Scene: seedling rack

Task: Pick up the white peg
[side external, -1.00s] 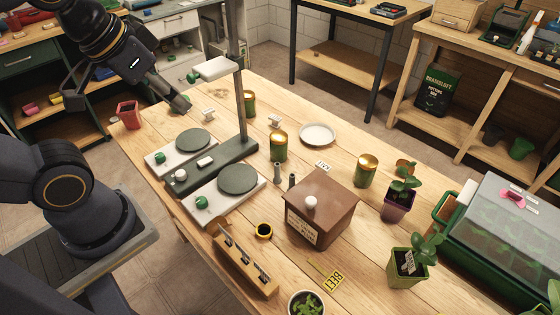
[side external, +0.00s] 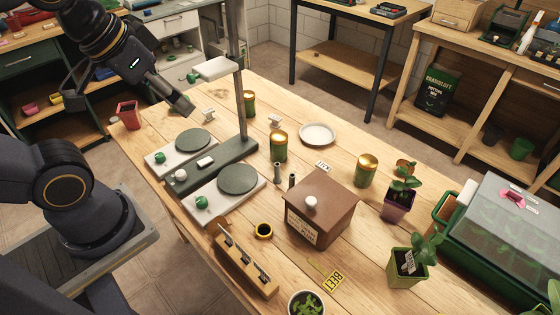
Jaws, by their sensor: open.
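No plain loose white peg stands out clearly. A white rounded knob (side external: 181,175) sits on the dark base of the stand, between two green knobs. Another white knob (side external: 310,202) tops the lid of the brown wooden box. I cannot tell which, if either, is the white peg. My gripper (side external: 130,106) is at the upper left, above the table's far left part and apart from both knobs. Its fingers are spread and nothing shows between them.
The stand's post (side external: 240,90) rises between the gripper and the table's middle. Two white plates with dark round pads, a red pot (side external: 129,115), gold-lidded tins (side external: 279,146), a white dish (side external: 317,134) and potted plants (side external: 408,265) surround it. The front right wood is partly clear.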

